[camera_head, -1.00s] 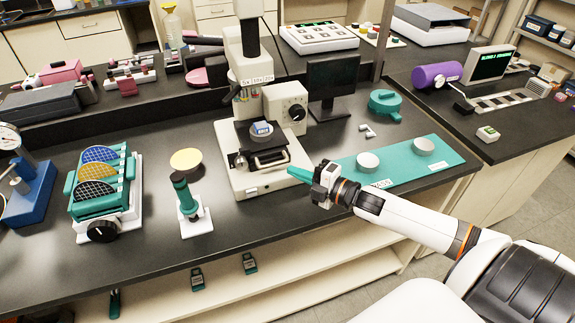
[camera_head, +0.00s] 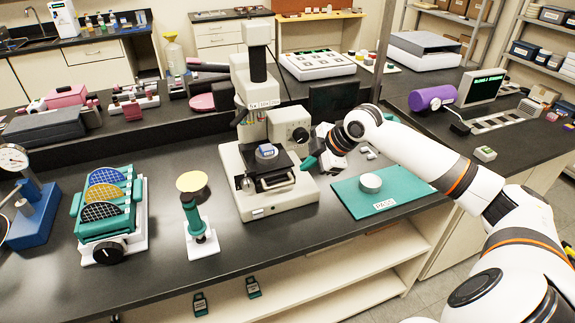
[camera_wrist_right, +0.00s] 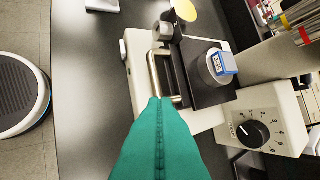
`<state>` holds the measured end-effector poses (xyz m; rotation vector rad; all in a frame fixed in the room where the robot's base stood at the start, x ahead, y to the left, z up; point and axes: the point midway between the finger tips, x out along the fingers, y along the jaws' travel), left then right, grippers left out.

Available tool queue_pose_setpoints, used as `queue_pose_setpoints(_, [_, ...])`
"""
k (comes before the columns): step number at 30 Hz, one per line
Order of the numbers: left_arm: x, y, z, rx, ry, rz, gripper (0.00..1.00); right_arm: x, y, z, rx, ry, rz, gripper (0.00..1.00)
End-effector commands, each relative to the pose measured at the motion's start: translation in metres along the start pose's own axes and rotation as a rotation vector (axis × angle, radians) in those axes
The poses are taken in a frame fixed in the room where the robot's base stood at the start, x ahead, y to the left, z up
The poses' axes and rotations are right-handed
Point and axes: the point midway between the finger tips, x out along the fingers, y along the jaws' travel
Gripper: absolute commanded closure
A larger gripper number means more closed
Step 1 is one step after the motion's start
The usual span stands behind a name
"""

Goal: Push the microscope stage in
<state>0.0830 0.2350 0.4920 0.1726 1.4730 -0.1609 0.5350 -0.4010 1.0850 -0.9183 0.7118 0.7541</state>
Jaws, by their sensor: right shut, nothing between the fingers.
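The white microscope (camera_head: 231,165) stands on the black bench in the head view. Its black stage (camera_head: 282,160) carries a small round piece with a blue label (camera_head: 267,151), and a metal handle is at the stage's front. In the right wrist view the stage (camera_wrist_right: 208,95) and the handle (camera_wrist_right: 153,72) show close up. My right gripper (camera_head: 306,164) is shut and empty, its teal fingers at the right side of the stage in the head view. In the wrist view its fingertips (camera_wrist_right: 160,102) overlap one end of the handle; I cannot tell whether they touch. My left gripper is not in view.
A teal mat (camera_head: 345,190) with a white disc (camera_head: 371,182) lies right of the microscope. A teal stand (camera_head: 194,218) and a wafer rack (camera_head: 133,215) stand to its left. A dark monitor (camera_head: 335,98) is behind my right arm. The bench in front of the microscope is clear.

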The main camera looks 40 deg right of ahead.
Motion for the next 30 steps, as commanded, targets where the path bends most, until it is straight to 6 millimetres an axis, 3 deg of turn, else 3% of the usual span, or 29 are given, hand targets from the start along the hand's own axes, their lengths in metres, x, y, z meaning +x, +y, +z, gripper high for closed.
queue_pose_setpoints(10, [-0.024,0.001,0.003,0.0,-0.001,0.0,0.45,0.073,-0.003,0.003,0.005,-0.003,0.0,1.0])
queue_pose_setpoints(18, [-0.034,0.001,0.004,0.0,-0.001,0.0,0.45,0.085,-0.031,0.001,0.003,0.0,-0.003,1.0])
queue_pose_setpoints(30, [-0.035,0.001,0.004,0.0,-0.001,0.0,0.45,0.09,-0.036,0.0,0.0,0.001,-0.003,1.0])
